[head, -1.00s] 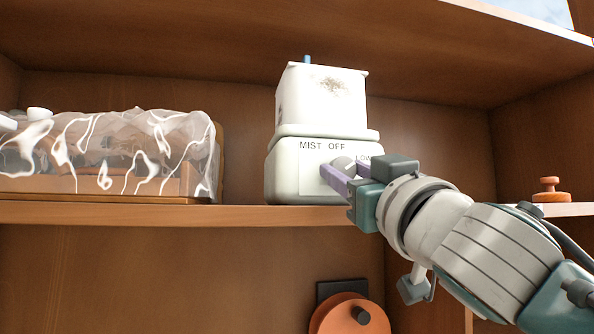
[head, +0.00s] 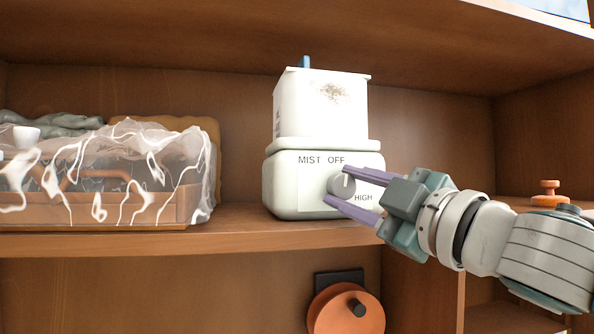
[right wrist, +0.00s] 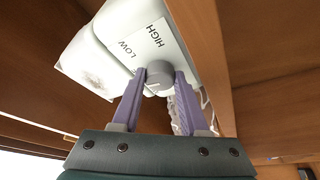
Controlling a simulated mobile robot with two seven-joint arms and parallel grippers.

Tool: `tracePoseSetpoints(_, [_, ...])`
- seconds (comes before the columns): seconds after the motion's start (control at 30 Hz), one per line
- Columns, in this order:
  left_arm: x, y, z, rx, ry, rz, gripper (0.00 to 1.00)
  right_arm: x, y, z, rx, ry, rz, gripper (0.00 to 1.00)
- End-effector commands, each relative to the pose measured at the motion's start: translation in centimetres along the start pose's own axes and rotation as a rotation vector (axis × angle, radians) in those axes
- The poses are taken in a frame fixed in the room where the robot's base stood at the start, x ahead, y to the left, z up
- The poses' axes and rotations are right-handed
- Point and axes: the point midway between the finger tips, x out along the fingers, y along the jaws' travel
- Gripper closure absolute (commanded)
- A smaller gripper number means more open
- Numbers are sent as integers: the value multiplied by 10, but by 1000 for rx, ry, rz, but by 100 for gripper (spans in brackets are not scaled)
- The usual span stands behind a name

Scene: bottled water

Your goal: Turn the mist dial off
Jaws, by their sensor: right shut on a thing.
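The white mist machine (head: 286,190) stands upright on the shelf, its front panel marked MIST, OFF and HIGH in the head view. Its round grey dial (head: 348,187) has a pale mark pointing roughly up, towards the OFF side. My right gripper (head: 334,185) is shut on the dial, with one purple finger above it and one below. In the right wrist view the dial (right wrist: 158,82) sits between the fingertips (right wrist: 160,76), and LOW and HIGH show on the panel. LOW is hidden by a finger in the head view. My left gripper is not in view.
A tray (head: 100,208) under clear, shiny wrapping stands on the shelf (head: 235,238) to the left. An orange knob (head: 549,193) is at the right. An orange disc (head: 345,312) with a dark handle is below the shelf. The board above limits height.

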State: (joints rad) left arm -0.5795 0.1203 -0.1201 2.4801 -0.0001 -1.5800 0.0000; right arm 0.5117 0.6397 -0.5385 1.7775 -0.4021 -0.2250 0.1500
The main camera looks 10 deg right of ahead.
Motion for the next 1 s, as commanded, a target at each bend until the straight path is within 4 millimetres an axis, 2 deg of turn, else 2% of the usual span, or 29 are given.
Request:
tracePoseSetpoints(0.03, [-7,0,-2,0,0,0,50,1,4,-2,-26,0,-11,100])
tracePoseSetpoints(0.3, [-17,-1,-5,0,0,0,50,0,2,-1,-119,1,-50,100])
tracePoseSetpoints(0.87, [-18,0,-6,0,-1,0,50,0,1,0,-148,1,-60,100])
tracePoseSetpoints(0.9, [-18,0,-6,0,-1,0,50,0,1,0,-148,1,-60,53])
tracePoseSetpoints(1.0, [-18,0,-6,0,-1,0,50,0,1,0,-147,0,-60,42])
